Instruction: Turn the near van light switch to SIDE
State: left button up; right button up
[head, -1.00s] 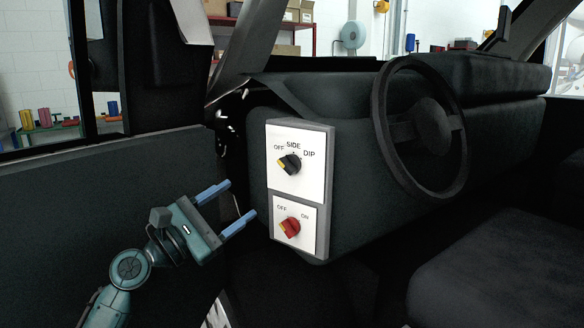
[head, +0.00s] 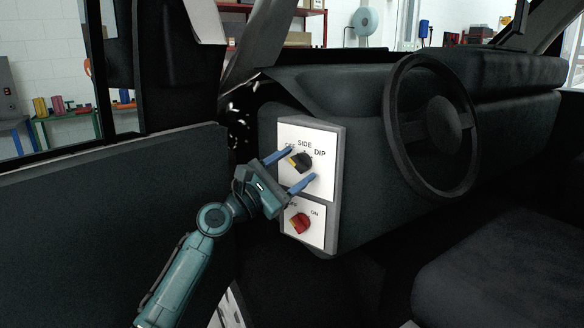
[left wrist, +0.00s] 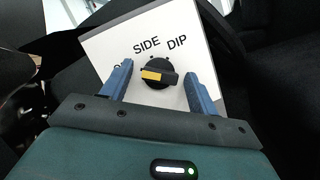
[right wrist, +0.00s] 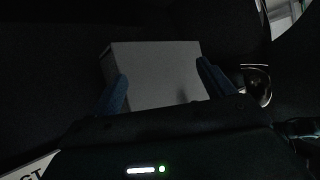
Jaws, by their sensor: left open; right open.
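The light switch is a black rotary knob (head: 301,162) with a yellow pointer mark, on a white plate (head: 327,137) labelled OFF, SIDE and DIP. In the head view its yellow mark points to the left, toward OFF. My left gripper (head: 291,170) is open, with its blue fingers on either side of the knob. In the left wrist view the knob (left wrist: 158,73) sits between the fingertips, with gaps on both sides, and the OFF label is mostly covered by a finger. My right gripper (right wrist: 164,88) is open in the dark right wrist view.
A red rotary switch (head: 299,224) with OFF and ON labels sits just below on the same box. The steering wheel (head: 388,130) is to the right and the dark door panel (head: 90,215) to the left. A pale box-like shape (right wrist: 152,70) shows before my right gripper.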

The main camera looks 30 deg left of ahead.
pick_arm(q)
jog(key=shift+c, duration=0.2)
jog(key=c, duration=1)
jog(key=shift+o, duration=0.2)
jog(key=shift+f, duration=0.1)
